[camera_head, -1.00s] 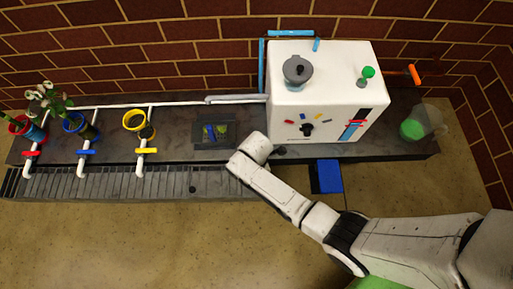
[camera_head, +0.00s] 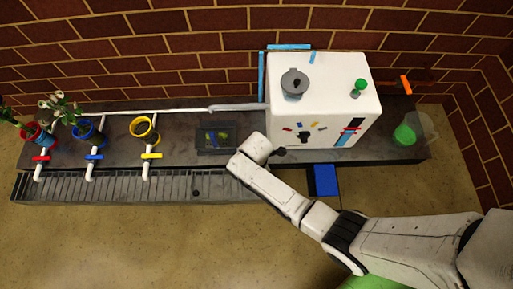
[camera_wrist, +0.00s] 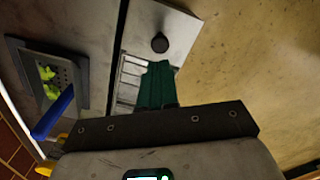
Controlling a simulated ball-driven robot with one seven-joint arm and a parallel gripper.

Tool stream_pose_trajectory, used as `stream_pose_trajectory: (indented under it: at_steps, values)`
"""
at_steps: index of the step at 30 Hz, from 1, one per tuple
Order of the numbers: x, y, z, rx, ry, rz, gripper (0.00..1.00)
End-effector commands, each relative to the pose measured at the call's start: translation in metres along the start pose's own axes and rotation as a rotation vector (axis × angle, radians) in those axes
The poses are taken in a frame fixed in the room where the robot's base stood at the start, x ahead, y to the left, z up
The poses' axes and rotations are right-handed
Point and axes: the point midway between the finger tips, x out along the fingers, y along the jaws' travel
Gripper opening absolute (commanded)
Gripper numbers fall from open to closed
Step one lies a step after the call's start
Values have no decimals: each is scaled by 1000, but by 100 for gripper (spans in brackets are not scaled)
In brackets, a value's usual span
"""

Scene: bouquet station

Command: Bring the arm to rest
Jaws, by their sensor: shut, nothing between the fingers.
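My arm reaches in from the lower right in the head view, bent over the front of the dark counter (camera_head: 180,172), with its end (camera_head: 250,150) left of the white machine. The fingers are hidden there. In the wrist view, the green fingers of my gripper (camera_wrist: 157,85) are shut with nothing between them. They point over the counter's front edge strip, near a round black knob (camera_wrist: 160,43).
The white machine (camera_head: 340,85) stands close right of my arm. A recessed tray (camera_head: 203,150) with green bits also shows in the wrist view (camera_wrist: 84,82). A blue box (camera_head: 325,180) sits in front.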

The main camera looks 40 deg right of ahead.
Motion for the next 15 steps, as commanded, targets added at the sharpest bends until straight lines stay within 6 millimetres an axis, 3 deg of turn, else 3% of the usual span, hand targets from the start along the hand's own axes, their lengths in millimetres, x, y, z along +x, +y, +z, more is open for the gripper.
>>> stream_pose_trajectory:
  at_steps: [1,5,15]
  values:
    - [-14,0,0,0,0,0,0]
    - [-28,0,0,0,0,0,0]
    - [-26,0,0,0,0,0,0]
